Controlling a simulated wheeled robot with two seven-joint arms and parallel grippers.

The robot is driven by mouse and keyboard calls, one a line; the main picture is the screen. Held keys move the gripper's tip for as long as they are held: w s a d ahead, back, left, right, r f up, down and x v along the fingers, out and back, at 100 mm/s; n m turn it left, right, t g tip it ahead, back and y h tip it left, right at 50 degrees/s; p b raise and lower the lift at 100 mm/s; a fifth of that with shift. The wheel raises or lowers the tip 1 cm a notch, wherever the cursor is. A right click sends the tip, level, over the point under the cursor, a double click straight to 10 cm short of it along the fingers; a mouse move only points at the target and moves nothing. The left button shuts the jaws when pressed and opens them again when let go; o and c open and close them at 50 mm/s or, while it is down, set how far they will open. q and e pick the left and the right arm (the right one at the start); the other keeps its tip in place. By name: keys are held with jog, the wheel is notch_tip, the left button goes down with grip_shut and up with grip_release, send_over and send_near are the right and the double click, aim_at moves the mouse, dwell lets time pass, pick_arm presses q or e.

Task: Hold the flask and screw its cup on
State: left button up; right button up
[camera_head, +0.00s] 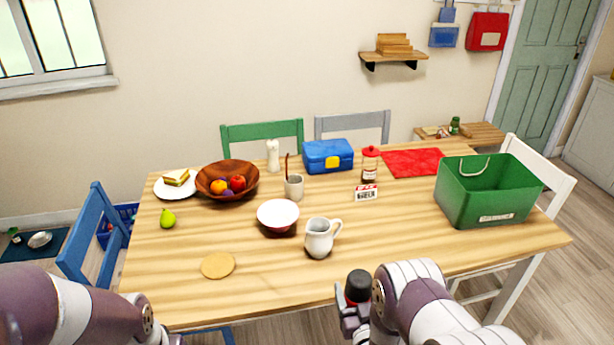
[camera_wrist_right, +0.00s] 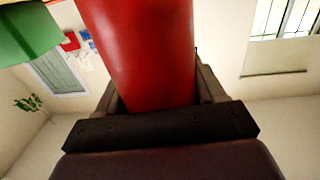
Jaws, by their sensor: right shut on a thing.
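My right gripper (camera_head: 352,315) is shut on the red flask, in front of the table's near edge. In the right wrist view the flask's smooth red body (camera_wrist_right: 145,55) fills the space between the fingers. In the head view its round black top (camera_head: 358,283) faces up, with a little red below it. I cannot tell whether this black top is the cup or a stopper. No separate flask cup can be made out. My left arm comes in at the lower left, and its gripper is out of view.
The wooden table (camera_head: 190,280) holds a white jug (camera_head: 319,238), a bowl (camera_head: 278,213), a round tan mat (camera_head: 218,265), a green crate (camera_head: 490,205) and a blue lunchbox (camera_head: 320,158). The near edge between my arms is clear. A blue chair (camera_head: 85,240) stands left.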

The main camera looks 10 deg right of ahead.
jog(key=shift+a, duration=0.1)
jog(key=s+a+f+n+g+y, duration=0.2)
jog(key=a+n+y, duration=0.2)
jog(key=a, duration=0.3)
jog(key=s+a+f+n+g+y, duration=0.2)
jog(key=s+a+n+y, duration=0.1)
jog(key=a+y, duration=0.4)
jog(key=shift+s+a+f+n+y, duration=0.2)
jog(key=shift+s+a+n+y, duration=0.1)
jog(key=shift+n, duration=0.2)
pick_arm(q)
jog(key=c, duration=0.3)
pick_arm(e)
grip_shut()
pick_arm(q)
jog(key=w+d+n, duration=0.2)
jog(key=w+d, duration=0.2)
jog(key=d, duration=0.4)
jog(key=w+d+n+g, duration=0.1)
jog(key=w+d, duration=0.3)
jog(key=d, duration=0.3)
jog(key=w+d+n, duration=0.2)
jog(key=w+d, duration=0.2)
jog(key=d, duration=0.4)
jog(key=shift+d+n, duration=0.3)
